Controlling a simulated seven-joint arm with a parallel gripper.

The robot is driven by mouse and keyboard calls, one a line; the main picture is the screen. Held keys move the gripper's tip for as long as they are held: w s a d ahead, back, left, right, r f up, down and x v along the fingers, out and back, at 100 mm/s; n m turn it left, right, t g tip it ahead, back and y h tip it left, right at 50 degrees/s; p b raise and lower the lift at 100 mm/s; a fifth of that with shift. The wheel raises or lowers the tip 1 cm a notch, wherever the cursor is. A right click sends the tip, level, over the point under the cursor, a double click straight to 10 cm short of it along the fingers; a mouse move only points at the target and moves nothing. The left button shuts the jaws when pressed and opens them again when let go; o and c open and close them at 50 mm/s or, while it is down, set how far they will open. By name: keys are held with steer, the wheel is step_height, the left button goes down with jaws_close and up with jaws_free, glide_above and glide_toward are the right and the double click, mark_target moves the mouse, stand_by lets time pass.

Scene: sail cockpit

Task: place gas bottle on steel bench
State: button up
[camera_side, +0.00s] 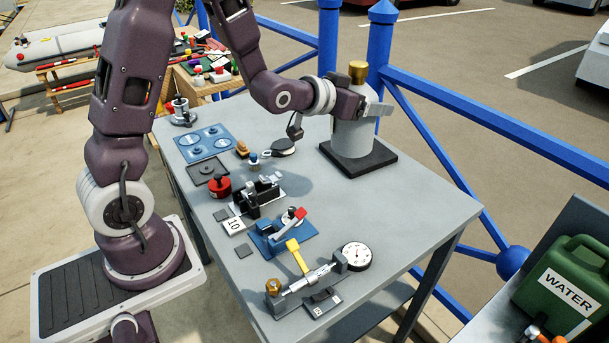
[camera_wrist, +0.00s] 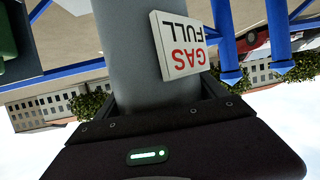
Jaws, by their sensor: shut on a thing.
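The gas bottle (camera_side: 352,138) is a grey cylinder with a brass top. It is upright over a black square pad at the far right corner of the grey steel bench (camera_side: 405,205). Its base looks to be on the pad, but I cannot tell whether it bears on it. My gripper (camera_side: 362,108) is shut around the upper part of the bottle. In the wrist view the bottle (camera_wrist: 150,60) fills the space between my dark jaws (camera_wrist: 160,112). A white label on it reads GAS FULL, upside down.
The black pad (camera_side: 378,163) lies close to blue railings (camera_side: 440,100). Several gauges and tools, including a red pot (camera_side: 220,185) and a dial (camera_side: 356,256), fill the bench's left and front. Bare bench lies right of them. A green WATER can (camera_side: 565,285) stands at lower right.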

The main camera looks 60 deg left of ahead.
steer(key=a+f+n+g+y, duration=0.2)
steer(key=a+f+n+y, duration=0.15)
steer(key=a, duration=0.65)
steer(key=a+f+n+g+y, duration=0.2)
steer(key=a+n+y, duration=0.25)
steer(key=a, duration=0.55)
step_height(320, 180, down, 10)
steer(key=shift+a, duration=0.2)
steer(key=shift+s, duration=0.1)
steer(key=o, duration=2)
steer(key=shift+f, duration=0.1)
steer(key=v, duration=0.7)
steer(key=shift+s+d, duration=0.15)
steer(key=shift+d, duration=0.15)
